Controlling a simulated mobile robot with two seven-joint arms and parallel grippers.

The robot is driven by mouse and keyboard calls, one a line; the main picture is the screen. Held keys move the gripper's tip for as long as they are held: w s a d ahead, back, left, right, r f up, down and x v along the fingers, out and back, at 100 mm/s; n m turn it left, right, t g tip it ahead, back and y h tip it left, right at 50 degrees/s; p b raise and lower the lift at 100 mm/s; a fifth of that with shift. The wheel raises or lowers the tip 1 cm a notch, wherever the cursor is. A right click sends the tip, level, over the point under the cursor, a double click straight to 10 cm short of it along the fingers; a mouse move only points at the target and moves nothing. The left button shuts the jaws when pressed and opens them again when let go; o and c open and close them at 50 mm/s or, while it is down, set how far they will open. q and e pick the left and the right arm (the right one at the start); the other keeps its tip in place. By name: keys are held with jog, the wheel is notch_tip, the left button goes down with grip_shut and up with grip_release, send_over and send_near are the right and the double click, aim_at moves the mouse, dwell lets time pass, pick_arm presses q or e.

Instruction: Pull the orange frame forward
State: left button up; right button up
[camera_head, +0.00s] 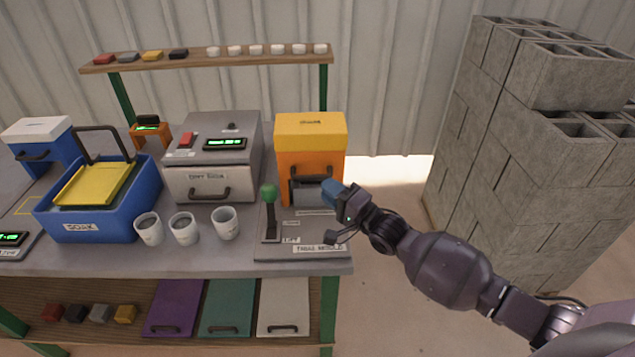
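The orange frame (296,163) stands at the right of the bench, with a yellow top (310,130) and a dark handle (312,177) across its front. It stands at the back of a grey base plate labelled for the press. My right gripper (338,220) is just below and right of the handle, apart from it as far as I can see. Its two dark fingers look spread. A blue piece (333,194) shows at the upper finger, in front of the frame's lower right; whether it is part of the finger I cannot tell. My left gripper is out of view.
A green-knobbed lever (269,203) stands left of my gripper. White cups (225,222), a grey oven-like box (210,160) and a blue basin (97,222) lie farther left. Concrete blocks (530,130) are stacked at right. The floor right of the bench is open.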

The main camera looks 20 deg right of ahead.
jog(key=shift+v, duration=2.55)
jog(key=s+d+f+n+g+h, duration=0.2)
jog(key=s+f+n+h, duration=0.2)
jog(key=s+f, duration=0.4)
jog(key=s+d+f+n+g+h, duration=0.1)
jog(key=s+f+n+g+h, duration=0.2)
jog(key=s, duration=1.2)
notch_tip(320, 180, down, 5)
jog(key=n+h, duration=0.2)
jog(key=n, duration=0.2)
jog(key=shift+s+d+n+h, duration=0.3)
jog(key=shift+d, duration=0.1)
jog(key=shift+f, duration=0.1)
jog(key=shift+c, duration=0.4)
